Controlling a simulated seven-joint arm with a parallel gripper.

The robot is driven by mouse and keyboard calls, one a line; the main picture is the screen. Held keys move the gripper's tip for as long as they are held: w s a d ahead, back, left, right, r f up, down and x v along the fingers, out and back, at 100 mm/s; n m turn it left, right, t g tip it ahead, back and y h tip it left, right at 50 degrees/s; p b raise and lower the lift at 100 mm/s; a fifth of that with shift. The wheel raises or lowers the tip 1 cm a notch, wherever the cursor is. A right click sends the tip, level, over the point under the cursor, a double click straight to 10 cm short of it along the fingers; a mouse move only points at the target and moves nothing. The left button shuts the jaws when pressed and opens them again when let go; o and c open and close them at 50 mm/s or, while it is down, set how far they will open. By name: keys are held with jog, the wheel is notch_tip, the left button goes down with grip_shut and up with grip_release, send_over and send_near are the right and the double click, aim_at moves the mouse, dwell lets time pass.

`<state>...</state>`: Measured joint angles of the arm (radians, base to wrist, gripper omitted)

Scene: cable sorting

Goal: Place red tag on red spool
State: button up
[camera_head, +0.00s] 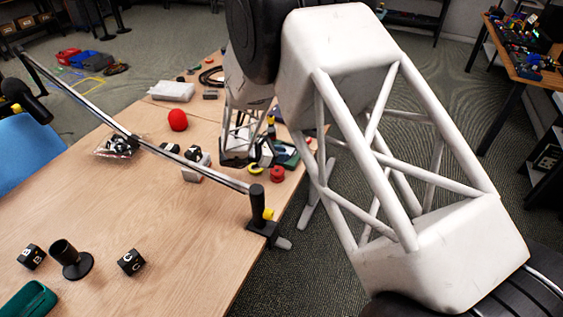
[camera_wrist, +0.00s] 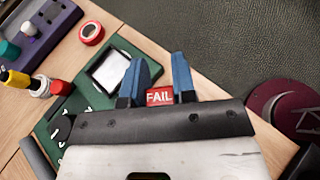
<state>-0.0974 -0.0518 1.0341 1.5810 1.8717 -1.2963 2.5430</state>
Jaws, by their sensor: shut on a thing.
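My gripper (camera_wrist: 156,76) has two blue fingers, shut on a small red tag (camera_wrist: 159,97) reading "FAIL" in white. The tag sits between the fingers close to the gripper body. A red spool (camera_wrist: 91,33) with a pale centre stands at the upper left in the wrist view, apart from my gripper. In the head view what looks like the same red spool (camera_head: 277,174) is near the table's right edge. There my fingers and the tag are too small or hidden to make out.
A green tray (camera_wrist: 42,128) with a white-faced square recess lies beside and partly under my gripper. Red and yellow cylinders (camera_wrist: 40,87) and a purple block (camera_wrist: 40,32) are at left. The table (camera_head: 105,205) also holds a red ball (camera_head: 178,120). A metal bar (camera_head: 185,163) crosses above it.

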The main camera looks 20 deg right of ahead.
aim_at(282, 169)
jog(key=shift+f, duration=1.7)
jog(key=shift+f, duration=0.2)
jog(key=o, duration=0.9)
jog(key=shift+r, duration=0.2)
jog(key=shift+v, duration=0.85)
jog(key=v, duration=0.3)
jog(key=shift+a, duration=0.1)
jog(key=shift+r, duration=3.6)
